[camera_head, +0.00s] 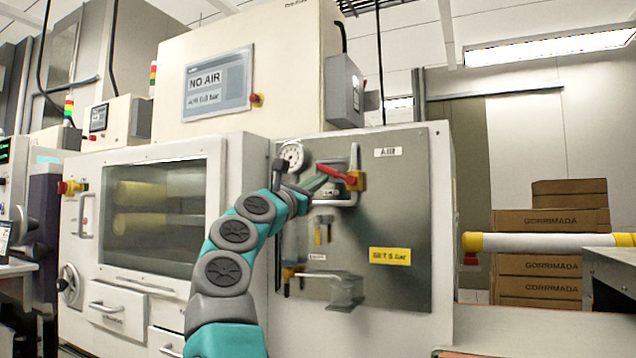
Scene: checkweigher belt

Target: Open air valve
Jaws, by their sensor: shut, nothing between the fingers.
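The lever points left and slightly up, close to horizontal. My teal and grey arm reaches up from the bottom centre. My gripper (316,182) is shut and empty at the left end of the lever. I cannot tell whether it touches the lever. A round gauge (292,155) is just above and left of my gripper; its reading is too small to tell.
The machine's screen (219,84) reads "NO AIR". A metal bracket (343,289) juts out low on the panel, below a yellow pressure label (390,256). Cardboard boxes (540,265) are stacked at the right behind a yellow and white rail (548,241).

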